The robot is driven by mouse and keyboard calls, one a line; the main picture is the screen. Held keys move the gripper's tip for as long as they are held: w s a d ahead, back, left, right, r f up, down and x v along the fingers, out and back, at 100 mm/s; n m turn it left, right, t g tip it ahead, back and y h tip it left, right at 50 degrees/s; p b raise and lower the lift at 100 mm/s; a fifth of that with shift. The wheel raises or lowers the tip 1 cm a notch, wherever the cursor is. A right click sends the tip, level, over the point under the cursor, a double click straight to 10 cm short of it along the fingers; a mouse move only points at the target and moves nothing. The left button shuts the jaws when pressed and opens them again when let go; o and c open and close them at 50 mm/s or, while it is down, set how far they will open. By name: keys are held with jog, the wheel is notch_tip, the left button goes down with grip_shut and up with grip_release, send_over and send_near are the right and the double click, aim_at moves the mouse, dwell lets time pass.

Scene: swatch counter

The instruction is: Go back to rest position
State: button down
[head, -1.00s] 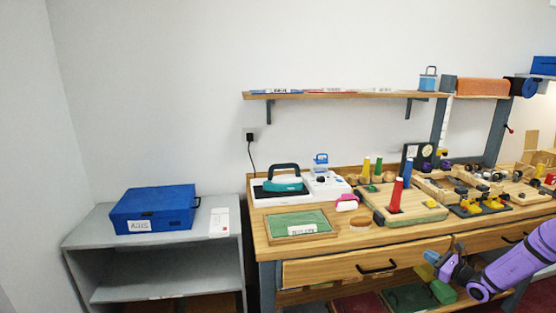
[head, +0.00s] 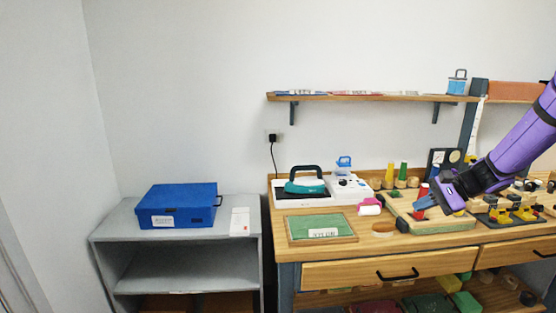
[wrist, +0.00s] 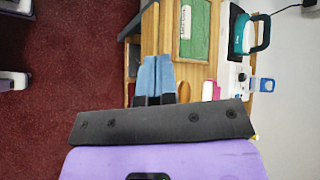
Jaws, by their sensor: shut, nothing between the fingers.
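My purple arm enters the head view from the right. My gripper (head: 421,202) is shut and empty, held above the right part of the wooden counter (head: 383,224) in the picture. In the wrist view my gripper (wrist: 156,78) shows its two blue fingertips side by side, touching. Below them in that view the counter edge and red carpet show. The arm hides part of the wooden boards and pegs behind it.
A green swatch tray (head: 310,228), a teal iron (head: 305,186) and a pink item (head: 369,207) are on the counter left of my gripper. A blue box (head: 178,206) sits on a grey shelf unit (head: 112,222). A wall shelf (head: 370,98) hangs above.

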jog(key=s+a+r+n+g+h, duration=0.1)
jog(key=s+a+r+n+h, duration=0.25)
jog(key=s+a+r, duration=0.35)
jog(key=s+r+n+t+h, duration=0.1)
jog(key=s+r+n+h, duration=0.2)
jog(key=s, duration=1)
jog(key=s+r+n+t+h, duration=0.1)
jog(key=s+r+n+h, duration=0.2)
jog(key=s, duration=1)
notch_tip(320, 180, up, 4)
jog(key=shift+a+f+n+t, duration=0.2)
jog(key=shift+a+n+t, duration=0.2)
jog(key=shift+n, duration=0.75)
